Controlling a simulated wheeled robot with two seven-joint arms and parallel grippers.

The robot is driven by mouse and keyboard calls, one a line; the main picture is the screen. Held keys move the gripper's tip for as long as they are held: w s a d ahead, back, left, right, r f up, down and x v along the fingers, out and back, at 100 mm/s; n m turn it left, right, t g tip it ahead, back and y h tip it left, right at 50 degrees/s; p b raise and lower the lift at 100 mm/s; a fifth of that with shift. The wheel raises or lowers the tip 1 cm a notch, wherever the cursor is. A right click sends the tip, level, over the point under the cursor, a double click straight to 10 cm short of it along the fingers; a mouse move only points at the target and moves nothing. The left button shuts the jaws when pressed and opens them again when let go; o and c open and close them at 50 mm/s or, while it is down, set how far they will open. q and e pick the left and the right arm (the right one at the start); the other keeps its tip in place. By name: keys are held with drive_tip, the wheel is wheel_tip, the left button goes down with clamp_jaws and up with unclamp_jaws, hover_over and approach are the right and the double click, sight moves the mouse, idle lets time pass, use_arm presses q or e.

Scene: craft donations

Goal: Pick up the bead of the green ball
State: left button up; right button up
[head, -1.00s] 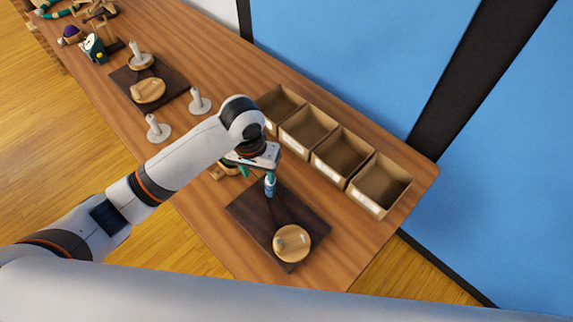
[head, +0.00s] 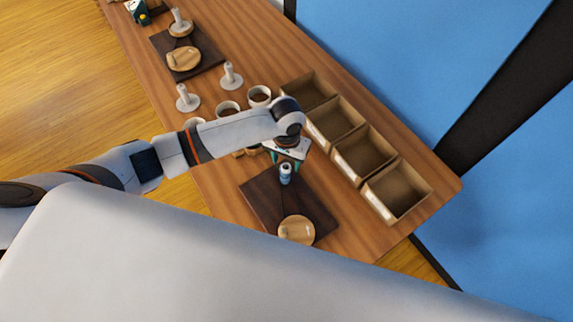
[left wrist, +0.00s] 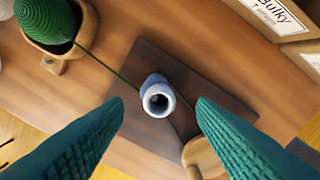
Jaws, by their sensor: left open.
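The bead (left wrist: 158,96) is a pale blue-white tube with a dark hole, standing on a dark board (left wrist: 225,88). It also shows in the head view (head: 286,173). A green strand runs to it from the green ball (left wrist: 45,18), which sits in a wooden bowl (left wrist: 72,62) at the upper left of the left wrist view. My left gripper (left wrist: 160,104) is open, its teal fingers on either side of the bead and apart from it in that view. In the head view, the left gripper (head: 287,160) is over the board at the bead. My right gripper is not in view.
A row of open bins (head: 397,190) stands right of the board; one label reads "Bulky" (left wrist: 275,14). A round wooden piece (head: 296,230) lies at the board's near corner. Cups (head: 259,95) and grey-white posts (head: 231,76) stand farther back. Another dark board (head: 205,57) lies beyond.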

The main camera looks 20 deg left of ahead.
use_arm(q)
wheel_tip(320, 180, down, 2)
drive_tip(key=shift+a+f, duration=0.1)
drive_tip(key=shift+f, duration=0.15)
clamp_jaws()
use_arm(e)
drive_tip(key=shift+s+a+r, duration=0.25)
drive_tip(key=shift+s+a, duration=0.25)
